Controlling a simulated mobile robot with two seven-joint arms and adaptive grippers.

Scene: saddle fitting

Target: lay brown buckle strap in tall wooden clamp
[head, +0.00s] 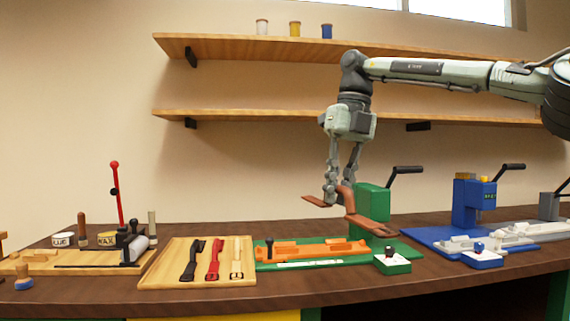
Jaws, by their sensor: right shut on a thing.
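The brown buckle strap (368,224) is in my right gripper (340,192), which is shut on it. The strap is held above the green station, bent, with one end to the left of the fingers and a longer part sloping down to the right. Its buckle is too small to make out. A wooden-based fixture with a tall red lever (117,195) stands at the far left, well away from my right gripper. I cannot tell for sure whether it is the tall wooden clamp. My left gripper is not in view.
A wooden board (160,272) holds a black strap (190,262), a red strap (213,260) and a cream strap (237,258). The green press (372,203) stands close to the held strap. A blue press (472,205) is further right. Shelves (250,115) run behind my arm.

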